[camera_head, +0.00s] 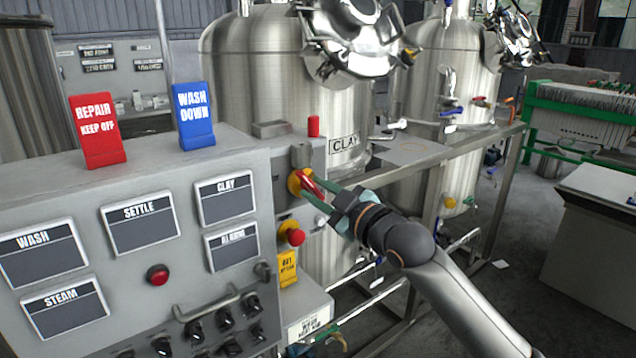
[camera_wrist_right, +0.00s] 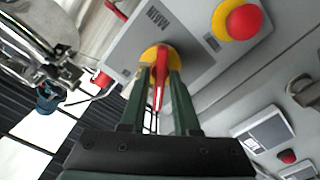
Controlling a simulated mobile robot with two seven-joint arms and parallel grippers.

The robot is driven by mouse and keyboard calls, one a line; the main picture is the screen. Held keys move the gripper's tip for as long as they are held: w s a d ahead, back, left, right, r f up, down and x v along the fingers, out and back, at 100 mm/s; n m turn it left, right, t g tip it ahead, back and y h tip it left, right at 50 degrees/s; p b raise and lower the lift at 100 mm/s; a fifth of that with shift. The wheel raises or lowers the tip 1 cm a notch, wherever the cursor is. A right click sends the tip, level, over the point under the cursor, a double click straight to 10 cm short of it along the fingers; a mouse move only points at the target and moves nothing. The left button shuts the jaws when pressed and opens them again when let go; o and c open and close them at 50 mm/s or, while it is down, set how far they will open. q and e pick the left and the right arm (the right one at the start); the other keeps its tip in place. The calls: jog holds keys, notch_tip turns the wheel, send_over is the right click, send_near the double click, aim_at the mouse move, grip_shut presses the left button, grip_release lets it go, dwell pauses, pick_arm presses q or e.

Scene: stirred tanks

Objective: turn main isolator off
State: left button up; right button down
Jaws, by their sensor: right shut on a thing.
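The main isolator is a red handle on a yellow round plate (camera_head: 294,183), on the grey side box of the control panel. In the right wrist view the red handle (camera_wrist_right: 160,82) stands between my two green fingers, with the yellow plate (camera_wrist_right: 150,54) behind it and a label reading MAIN beside it. My right gripper (camera_head: 318,193) reaches in from the right and is shut on the red handle. My left gripper is not in view.
A red emergency button on yellow (camera_head: 294,236) sits just below the isolator, close to my gripper. The control panel (camera_head: 150,265) fills the left. A steel tank (camera_head: 270,90) stands behind, and a grey bench (camera_head: 412,152) lies to the right.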

jog(key=n+p, duration=0.4)
jog(key=n, duration=0.2)
jog(key=shift+f+n+p, duration=0.1)
jog(key=shift+n+p, duration=1.15)
jog(key=shift+n, duration=0.95)
jog(key=c, duration=0.9)
grip_release()
jog(key=shift+o, duration=0.2)
jog(key=b+v, duration=0.1)
jog(key=v, duration=1.1)
jog(key=shift+s+b, duration=0.25)
jog(key=shift+b, duration=0.05)
